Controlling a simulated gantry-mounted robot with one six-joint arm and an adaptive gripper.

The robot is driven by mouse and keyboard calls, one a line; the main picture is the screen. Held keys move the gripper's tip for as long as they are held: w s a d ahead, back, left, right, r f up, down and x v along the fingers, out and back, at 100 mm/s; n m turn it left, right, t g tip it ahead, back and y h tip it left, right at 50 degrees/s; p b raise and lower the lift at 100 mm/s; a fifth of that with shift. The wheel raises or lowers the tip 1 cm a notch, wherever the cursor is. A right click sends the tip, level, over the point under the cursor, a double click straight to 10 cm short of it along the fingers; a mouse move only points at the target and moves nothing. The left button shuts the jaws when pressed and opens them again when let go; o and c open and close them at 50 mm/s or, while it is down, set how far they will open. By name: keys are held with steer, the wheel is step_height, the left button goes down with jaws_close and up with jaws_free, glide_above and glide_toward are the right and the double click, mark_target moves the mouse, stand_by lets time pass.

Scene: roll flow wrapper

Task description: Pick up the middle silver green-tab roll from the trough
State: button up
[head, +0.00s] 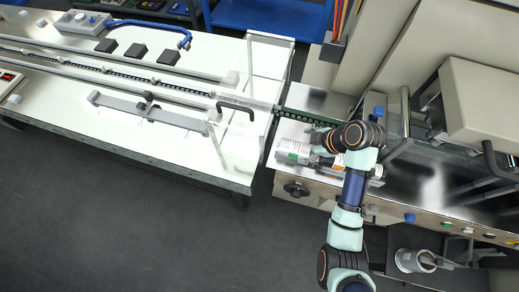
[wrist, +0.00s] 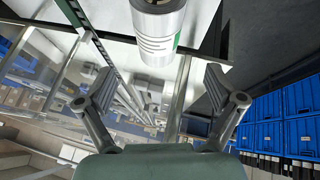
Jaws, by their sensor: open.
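A silver roll (wrist: 158,30) with a white printed label and a green tab shows at the top of the wrist view, cut off by the frame edge. My gripper (wrist: 160,74) is open and empty, its fingers spread apart below the roll in that picture. In the head view, a silver roll with a green mark (head: 290,150) lies at the left end of the row on the machine's front ledge. My wrist and gripper are over the row and partly hide the rolls to its right. I cannot tell which roll the wrist view shows.
The steel machine housing (head: 485,105) stands right of and behind the rolls. A long white table (head: 190,150) with a conveyor chain is to the left. A dark knob (head: 296,189) is on the machine front. Blue bins (wrist: 285,110) show at right in the wrist view.

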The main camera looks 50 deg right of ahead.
mark_target(299, 149)
steer(key=shift+w+d+f+b, duration=0.1)
steer(key=shift+d+f+b, duration=0.05)
steer(key=shift+f, duration=0.35)
steer(key=shift+w+d+f+b, duration=0.1)
steer(key=shift+d+f+b, duration=0.05)
steer(key=shift+f, duration=0.3)
steer(key=x, duration=0.1)
steer(key=b+x, duration=0.1)
steer(key=x, duration=0.3)
steer(key=shift+s+d+f+b, duration=0.1)
steer(key=shift+s+f+b, duration=0.15)
steer(key=shift+b, duration=0.1)
steer(key=shift+w+f, duration=0.25)
steer(key=shift+w, duration=0.05)
steer(key=shift+c, duration=0.3)
